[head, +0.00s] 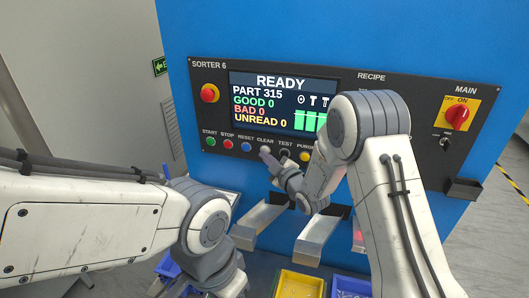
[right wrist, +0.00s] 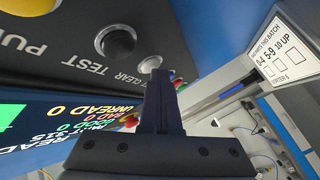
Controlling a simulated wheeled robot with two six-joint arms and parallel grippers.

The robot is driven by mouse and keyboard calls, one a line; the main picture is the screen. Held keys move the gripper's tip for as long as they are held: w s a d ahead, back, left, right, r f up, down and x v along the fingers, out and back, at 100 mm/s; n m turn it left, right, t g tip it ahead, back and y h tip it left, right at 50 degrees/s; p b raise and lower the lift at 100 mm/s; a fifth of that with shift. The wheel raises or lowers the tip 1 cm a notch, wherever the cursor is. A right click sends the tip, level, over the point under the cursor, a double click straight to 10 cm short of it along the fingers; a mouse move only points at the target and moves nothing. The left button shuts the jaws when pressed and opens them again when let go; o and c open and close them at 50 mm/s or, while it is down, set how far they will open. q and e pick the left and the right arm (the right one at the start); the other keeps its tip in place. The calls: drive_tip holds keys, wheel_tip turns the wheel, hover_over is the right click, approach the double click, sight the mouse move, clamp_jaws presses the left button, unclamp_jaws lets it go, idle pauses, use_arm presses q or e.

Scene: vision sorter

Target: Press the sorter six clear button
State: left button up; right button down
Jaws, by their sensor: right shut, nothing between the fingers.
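The clear button (head: 265,150) is a pale round button under the CLEAR label on the sorter 6 panel (head: 218,142), between the blue reset button and the dark test button. My right gripper (head: 269,157) is shut and empty, with its fingertips at the clear button in the head view. In the right wrist view the closed fingers (right wrist: 160,78) point at the pale clear button (right wrist: 149,64) and hide part of it. I cannot tell whether they touch. The screen (head: 270,95) reads READY, with good, bad and unread at 0. My left arm shows, but its fingertips do not.
The black test button (right wrist: 115,42) is close beside the fingers. A red emergency button (head: 209,93) is at the panel's left, and a red main switch (head: 457,115) at the right. Metal chutes (head: 316,238) and a yellow bin (head: 299,284) lie below.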

drive_tip(key=shift+s+a+b, duration=0.25)
drive_tip(key=shift+s+b, duration=0.2)
drive_tip(key=shift+s, duration=0.35)
drive_tip(key=shift+s+a+b, duration=0.25)
drive_tip(key=shift+s+b, duration=0.1)
drive_tip(key=shift+s, duration=0.45)
drive_tip(key=shift+s+a+b, duration=0.25)
drive_tip(key=shift+s+b, duration=0.05)
drive_tip(key=shift+s, duration=0.45)
drive_tip(key=shift+s+a+b, duration=0.25)
drive_tip(key=shift+s+b, duration=0.1)
drive_tip(key=shift+s, duration=0.45)
